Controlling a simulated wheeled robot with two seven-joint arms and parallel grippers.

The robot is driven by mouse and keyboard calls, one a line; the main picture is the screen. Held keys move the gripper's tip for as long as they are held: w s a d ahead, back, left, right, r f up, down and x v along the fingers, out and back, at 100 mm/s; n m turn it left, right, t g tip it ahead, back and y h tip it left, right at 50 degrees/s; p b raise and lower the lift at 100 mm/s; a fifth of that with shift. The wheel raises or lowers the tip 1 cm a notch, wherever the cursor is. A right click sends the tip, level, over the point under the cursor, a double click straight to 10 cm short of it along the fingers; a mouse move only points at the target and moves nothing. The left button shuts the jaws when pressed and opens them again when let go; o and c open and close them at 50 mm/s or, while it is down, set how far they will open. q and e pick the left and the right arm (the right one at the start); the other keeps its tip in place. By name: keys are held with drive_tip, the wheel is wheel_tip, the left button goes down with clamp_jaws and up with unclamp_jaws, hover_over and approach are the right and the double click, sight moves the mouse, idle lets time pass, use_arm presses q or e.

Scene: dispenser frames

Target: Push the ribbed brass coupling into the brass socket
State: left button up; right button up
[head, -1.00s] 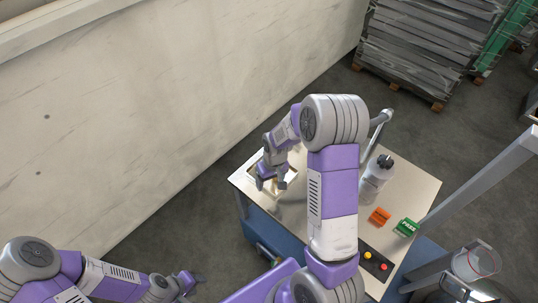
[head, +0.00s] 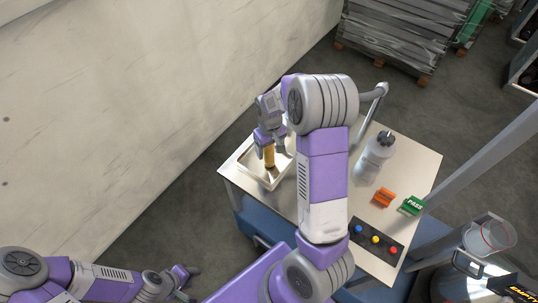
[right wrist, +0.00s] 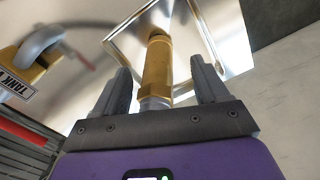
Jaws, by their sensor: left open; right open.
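The brass coupling (head: 269,157) stands roughly upright in a shiny square tray (head: 245,167) at the table's left corner. In the right wrist view the coupling (right wrist: 157,68) shows between the two fingers of my right gripper (right wrist: 157,92), with gaps on both sides. My right gripper (head: 269,140) is open around its upper part. A brass fitting (right wrist: 30,72) with a grey curved piece and a "TANK" label is at the left of the wrist view; I cannot tell whether it is the socket. My left gripper (head: 184,274) is open and empty, away from the table.
A grey bottle (head: 376,157), an orange block (head: 384,197), a green PASS block (head: 412,205) and a button box (head: 376,239) stand on the table (head: 330,257). A bent grey pipe (head: 374,98) rises at its back edge. A pale wall (head: 120,100) is on the left.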

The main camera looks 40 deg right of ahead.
sight(269, 159)
wheel_tip(269, 159, down, 3)
drive_tip(key=shift+f, duration=0.2)
drive_tip(key=shift+a, duration=0.1)
drive_tip(key=shift+s, duration=0.1)
drive_tip(key=shift+s+f, duration=0.1)
drive_tip(key=c, duration=1)
drive_tip(key=shift+a, duration=0.1)
clamp_jaws()
